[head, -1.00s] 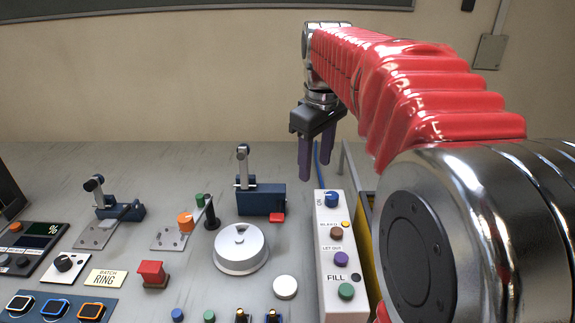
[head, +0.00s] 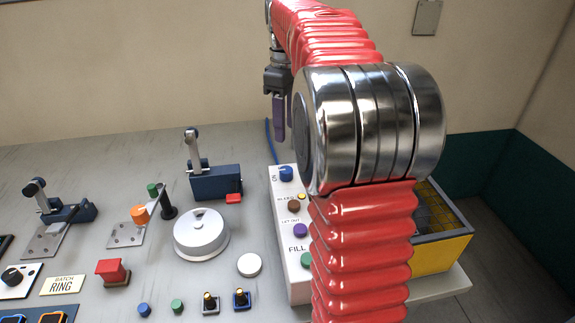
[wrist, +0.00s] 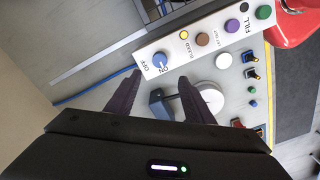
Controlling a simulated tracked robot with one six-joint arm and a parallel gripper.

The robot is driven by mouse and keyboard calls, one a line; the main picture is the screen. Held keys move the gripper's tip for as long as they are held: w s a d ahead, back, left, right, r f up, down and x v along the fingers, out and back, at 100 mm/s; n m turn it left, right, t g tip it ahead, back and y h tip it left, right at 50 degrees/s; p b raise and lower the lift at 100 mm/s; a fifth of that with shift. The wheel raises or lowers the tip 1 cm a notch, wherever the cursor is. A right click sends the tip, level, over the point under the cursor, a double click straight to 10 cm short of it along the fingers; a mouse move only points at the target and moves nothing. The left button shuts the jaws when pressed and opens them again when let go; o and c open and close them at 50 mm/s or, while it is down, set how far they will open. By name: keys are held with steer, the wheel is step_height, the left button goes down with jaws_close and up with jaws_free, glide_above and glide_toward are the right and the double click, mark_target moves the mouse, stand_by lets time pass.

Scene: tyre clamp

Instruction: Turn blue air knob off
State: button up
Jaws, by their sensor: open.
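The blue air knob (head: 286,173) sits at the far end of a white control panel (head: 281,228) in the head view. In the wrist view the blue knob (wrist: 161,58) shows a white pointer line, with "ON" and "OFF" printed beside it. The pointer's exact setting is too small to tell. My gripper (head: 283,135) hangs fingers down above and just behind the knob, apart from it. In the wrist view my gripper (wrist: 156,82) has its two dark fingers spread with nothing between them, and the knob lies beyond the fingertips.
The panel also carries a yellow light, brown knob (head: 294,205), purple knob (head: 300,230) and green knob (head: 307,260). A navy clamp with an upright lever (head: 217,181) stands left of the panel. A yellow-sided bin (head: 440,254) is at the right. A blue hose (head: 269,143) runs behind the panel.

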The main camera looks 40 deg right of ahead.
mark_target(287, 170)
step_height(287, 170, down, 13)
steer(key=shift+f, duration=0.2)
stand_by(0.4)
steer(key=c, duration=1)
steer(key=shift+d, duration=0.1)
steer(key=shift+c, duration=0.2)
